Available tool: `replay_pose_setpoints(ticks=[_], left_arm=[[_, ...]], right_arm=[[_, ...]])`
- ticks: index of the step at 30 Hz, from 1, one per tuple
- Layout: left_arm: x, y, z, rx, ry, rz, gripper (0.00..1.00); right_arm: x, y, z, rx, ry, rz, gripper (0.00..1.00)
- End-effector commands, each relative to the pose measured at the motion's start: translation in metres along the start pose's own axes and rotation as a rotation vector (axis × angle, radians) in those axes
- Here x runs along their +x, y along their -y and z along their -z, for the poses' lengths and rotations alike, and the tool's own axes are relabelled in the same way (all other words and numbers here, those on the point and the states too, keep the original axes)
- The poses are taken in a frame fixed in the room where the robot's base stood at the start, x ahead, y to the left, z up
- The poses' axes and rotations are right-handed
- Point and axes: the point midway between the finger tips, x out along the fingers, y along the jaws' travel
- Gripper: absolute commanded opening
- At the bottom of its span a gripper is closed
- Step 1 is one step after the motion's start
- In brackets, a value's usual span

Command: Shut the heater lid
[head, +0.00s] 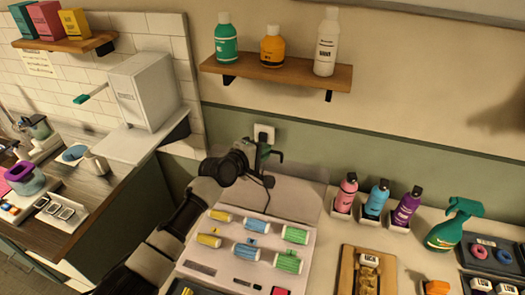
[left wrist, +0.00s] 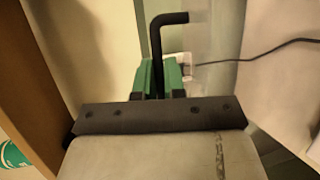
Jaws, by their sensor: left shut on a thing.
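The heater (head: 205,250) is a pale tray with several yellow, blue and green rollers on it. Its lid (head: 300,200), a pale see-through panel, stands open, leaning up at the back of the tray. My left gripper (head: 266,153) is at the lid's upper left edge, in front of the green wall. The handle's lower end is hidden between the fingers. My right gripper is in neither view.
A wall socket (head: 263,132) with a dark cord is right behind my left gripper. A wooden shelf (head: 285,80) with bottles hangs above. Pink, blue and purple bottles (head: 375,200) stand right of the lid. A wooden tray (head: 345,270) is right of the heater.

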Motion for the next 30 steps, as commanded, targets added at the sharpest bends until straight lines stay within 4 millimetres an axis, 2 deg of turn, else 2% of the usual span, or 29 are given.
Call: replay_pose_setpoints(ticks=[8,14,20,30], left_arm=[[-0.006,0.004,-0.002,0.009,-0.001,-0.024,0.00],[-0.025,0.011,-0.010,0.043,-0.001,-0.108,0.00],[-0.053,0.023,-0.021,0.097,-0.004,-0.236,0.00],[-0.091,0.044,-0.037,0.175,-0.006,-0.424,0.00]], right_arm=[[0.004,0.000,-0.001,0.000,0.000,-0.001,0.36],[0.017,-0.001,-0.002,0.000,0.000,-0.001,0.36],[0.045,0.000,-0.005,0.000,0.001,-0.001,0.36],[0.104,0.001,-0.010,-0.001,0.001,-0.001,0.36]])
